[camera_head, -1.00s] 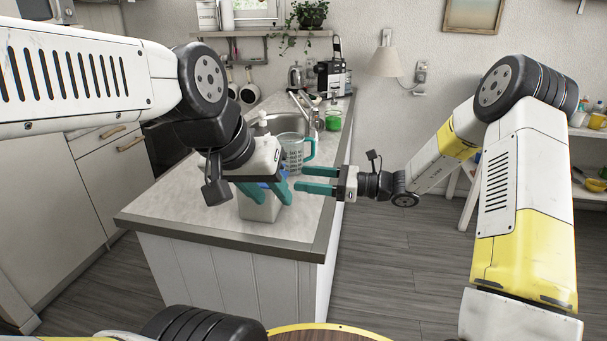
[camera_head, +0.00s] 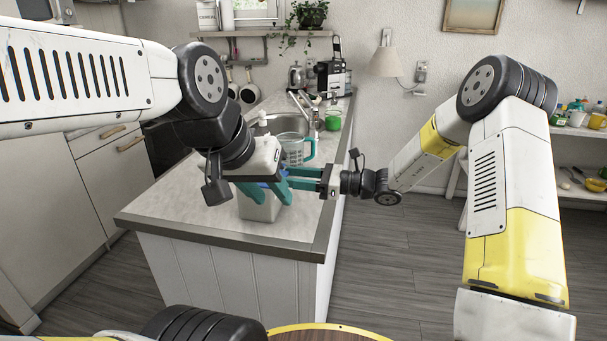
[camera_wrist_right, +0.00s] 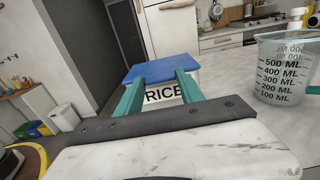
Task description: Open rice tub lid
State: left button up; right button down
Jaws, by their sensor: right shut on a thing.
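The rice tub (camera_head: 260,211) is a white box with a blue lid (camera_wrist_right: 160,68) and a RICE label; it stands near the front end of the counter. The lid lies flat on top. My right gripper (camera_head: 288,178) reaches in from the right and is shut on the tub; in the right wrist view its teal fingers (camera_wrist_right: 160,80) lie either side of the label, just below the lid. My left gripper (camera_head: 264,193) has its fingers apart and pointing down, overlapping the tub in the head view and hiding part of it. It does not show in the right wrist view.
A clear measuring jug (camera_head: 295,150) with a teal handle stands on the counter (camera_head: 180,195) behind the tub. A sink (camera_head: 290,123) and a green cup (camera_head: 333,121) are farther back. The counter left of the tub is clear.

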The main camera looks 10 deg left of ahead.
jog(key=a+r+h, duration=0.1)
jog(key=r+h, duration=0.1)
jog(key=a+r+h, duration=0.1)
jog(key=r+h, duration=0.1)
jog(key=r, duration=0.1)
jog(key=r+h, duration=0.2)
jog(key=r, duration=0.1)
jog(key=shift+a+h, duration=0.3)
jog(key=shift+a, duration=0.1)
jog(key=a+r+h, duration=0.5)
jog(key=a, duration=0.3)
jog(key=shift+w+r, duration=0.15)
jog(key=shift+r, duration=0.05)
jog(key=shift+d, duration=0.1)
dwell(1.2)
